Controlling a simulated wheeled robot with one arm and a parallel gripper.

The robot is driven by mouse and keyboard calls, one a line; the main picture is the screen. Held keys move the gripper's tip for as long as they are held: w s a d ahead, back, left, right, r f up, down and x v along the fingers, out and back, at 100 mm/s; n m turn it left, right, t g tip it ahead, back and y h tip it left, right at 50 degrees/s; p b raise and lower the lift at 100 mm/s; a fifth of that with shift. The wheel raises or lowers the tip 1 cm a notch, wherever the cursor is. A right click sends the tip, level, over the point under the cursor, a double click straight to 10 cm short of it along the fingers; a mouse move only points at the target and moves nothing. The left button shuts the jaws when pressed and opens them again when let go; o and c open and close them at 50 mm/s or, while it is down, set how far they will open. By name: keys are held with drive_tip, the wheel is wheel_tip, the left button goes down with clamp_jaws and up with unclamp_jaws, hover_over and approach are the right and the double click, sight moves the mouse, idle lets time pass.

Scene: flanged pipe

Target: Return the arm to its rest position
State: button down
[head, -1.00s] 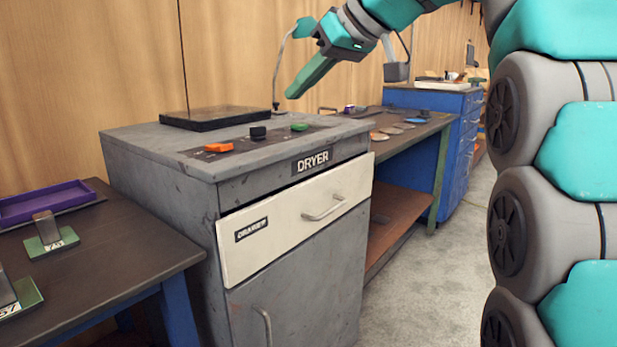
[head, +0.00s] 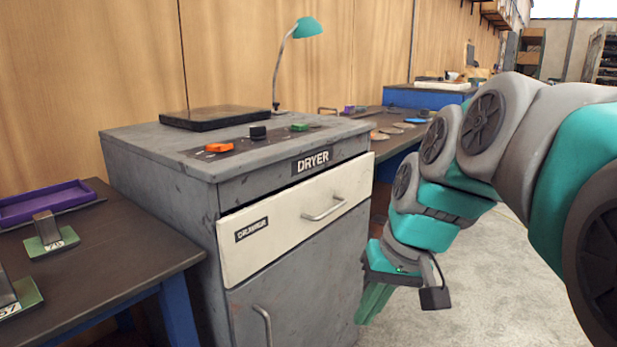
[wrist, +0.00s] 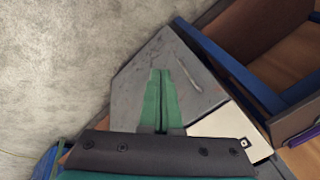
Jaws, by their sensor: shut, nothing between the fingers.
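My gripper (head: 374,303) hangs low in the head view, pointing down just in front of the right side of the dryer cabinet. Its green fingers are shut with nothing between them. In the wrist view, my gripper (wrist: 161,80) shows its two fingers side by side, with the grey cabinet and the floor beyond. My arm bends down from the right side of the head view.
The grey dryer cabinet (head: 180,215) stands close to the gripper, with a white drawer (head: 285,235) and handle. A dark table (head: 95,255) with a purple tray (head: 45,202) is at left. A workbench (head: 400,140) stands behind. Floor (head: 480,305) is open at right.

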drive_tip(key=s+d+f+g+h, duration=0.1)
drive_tip(key=s+d+f, duration=0.2)
drive_tip(key=s+f, duration=0.5)
drive_tip(key=s+d+f+g+h, duration=0.2)
drive_tip(key=s+d+f, duration=0.1)
drive_tip(key=s+f, duration=0.5)
drive_tip(key=s, duration=0.2)
drive_tip(key=shift+s+d+m+g, duration=0.15)
drive_tip(key=shift+s+m+g, duration=0.15)
drive_tip(key=shift+s, duration=0.05)
